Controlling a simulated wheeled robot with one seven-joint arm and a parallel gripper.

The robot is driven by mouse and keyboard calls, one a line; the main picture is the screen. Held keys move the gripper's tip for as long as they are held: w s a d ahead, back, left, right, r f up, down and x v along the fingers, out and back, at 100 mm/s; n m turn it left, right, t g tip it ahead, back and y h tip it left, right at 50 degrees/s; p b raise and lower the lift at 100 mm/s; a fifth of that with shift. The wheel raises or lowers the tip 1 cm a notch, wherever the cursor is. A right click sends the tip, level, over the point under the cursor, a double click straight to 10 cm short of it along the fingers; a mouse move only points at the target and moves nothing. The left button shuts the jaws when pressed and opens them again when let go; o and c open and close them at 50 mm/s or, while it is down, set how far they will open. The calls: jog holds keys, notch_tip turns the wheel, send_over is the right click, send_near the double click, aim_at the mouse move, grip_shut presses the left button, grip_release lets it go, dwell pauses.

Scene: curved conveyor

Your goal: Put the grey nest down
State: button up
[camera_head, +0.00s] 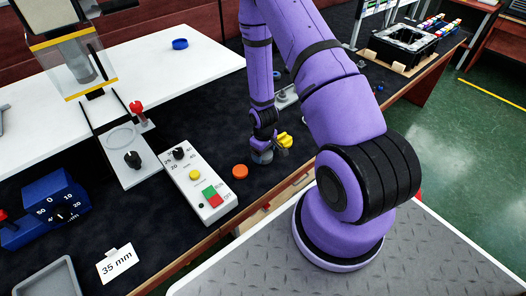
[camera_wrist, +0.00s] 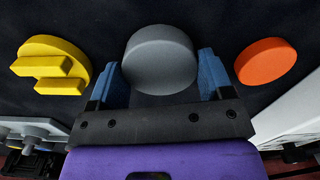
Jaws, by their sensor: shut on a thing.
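The grey nest is a round grey disc (camera_wrist: 160,60) between the two blue fingers of my gripper (camera_wrist: 163,82) in the wrist view. My gripper is shut on it, with one finger at each side. In the head view my gripper (camera_head: 262,155) is low over the dark mat, close to its front edge, and its own wrist hides most of the disc. I cannot tell whether the disc touches the mat.
An orange disc (camera_head: 240,171) lies left of my gripper, and a yellow stepped piece (camera_head: 284,140) lies just right of it. A white control box (camera_head: 197,183) stands further left. The dark mat (camera_head: 225,130) behind is partly clear.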

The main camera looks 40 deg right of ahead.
jog(key=o, duration=1)
jog(key=shift+c, duration=0.2)
jog(key=s+a+r+m+t+h, duration=0.1)
jog(key=a+r, duration=0.2)
jog(key=r, duration=1.7)
jog(key=s+a+r+t, duration=0.1)
jog(key=a+r+t, duration=0.1)
jog(key=r, duration=1.7)
jog(key=s+a+r+t, duration=0.1)
jog(key=s+a+r, duration=0.2)
jog(key=s+r, duration=0.4)
jog(key=s+a+r+m+t+y, duration=0.1)
jog(key=s+a+r, duration=0.2)
jog(key=s+r, duration=0.5)
jog(key=shift+s+a+r+m, duration=0.2)
jog(key=shift+s+a+m, duration=0.1)
jog(key=shift+s, duration=0.6)
jog(key=shift+d, duration=0.1)
